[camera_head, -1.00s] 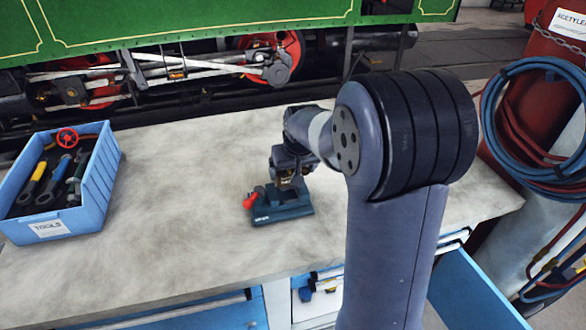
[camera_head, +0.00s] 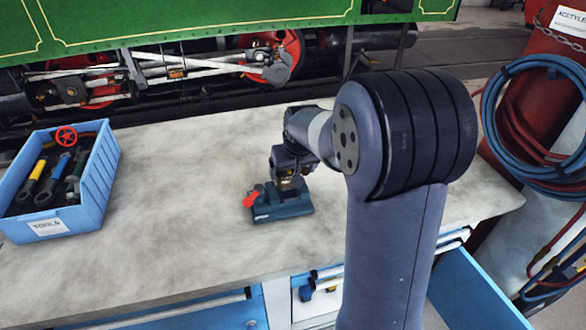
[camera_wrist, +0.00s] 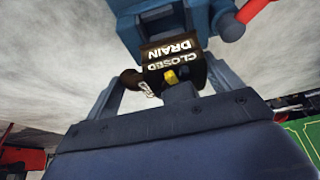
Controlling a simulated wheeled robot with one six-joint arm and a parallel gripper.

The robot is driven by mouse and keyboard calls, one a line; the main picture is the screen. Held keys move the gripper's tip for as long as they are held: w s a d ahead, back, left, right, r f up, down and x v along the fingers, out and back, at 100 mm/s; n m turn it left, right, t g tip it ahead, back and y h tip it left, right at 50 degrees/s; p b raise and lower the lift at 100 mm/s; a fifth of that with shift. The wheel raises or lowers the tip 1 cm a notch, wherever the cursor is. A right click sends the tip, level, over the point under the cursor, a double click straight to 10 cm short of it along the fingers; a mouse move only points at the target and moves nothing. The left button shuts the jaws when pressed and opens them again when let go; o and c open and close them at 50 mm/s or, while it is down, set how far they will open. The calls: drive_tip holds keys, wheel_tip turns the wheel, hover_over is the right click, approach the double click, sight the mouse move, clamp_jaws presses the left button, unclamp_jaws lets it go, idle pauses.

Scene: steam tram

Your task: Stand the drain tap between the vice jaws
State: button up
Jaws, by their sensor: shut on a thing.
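The drain tap (camera_wrist: 172,58) is dark brown, with a label reading "CLOSED DRAIN" upside down and a small yellow part. My gripper (camera_wrist: 165,84) is shut on it, one finger on each side in the wrist view. The blue vice (camera_head: 286,209) with a red handle (camera_head: 252,197) sits on the bench. The vice also shows at the top of the wrist view (camera_wrist: 165,20), right up against the tap's label end. In the head view my gripper (camera_head: 289,183) is directly over the vice, and the tap is mostly hidden. I cannot tell whether it sits between the jaws.
A blue tool box (camera_head: 92,195) with several tools and a red handwheel stands at the bench's left. The bench top (camera_head: 180,200) between box and vice is clear. An open blue drawer (camera_head: 475,290) juts out at front right. Hoses (camera_head: 530,120) hang at the right.

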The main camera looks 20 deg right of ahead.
drive_tip(key=shift+f+b, duration=1.15)
drive_tip(key=shift+f, duration=0.25)
idle(1.7)
drive_tip(key=shift+s+f, duration=0.1)
drive_tip(key=shift+f, duration=0.15)
idle(0.9)
drive_tip(key=o, duration=1.2)
drive_tip(key=shift+r+p, duration=2.55)
drive_tip(key=shift+r, duration=1.05)
drive_tip(key=shift+f, duration=0.1)
drive_tip(key=shift+f+b, duration=2.7)
drive_tip(key=shift+f, duration=0.75)
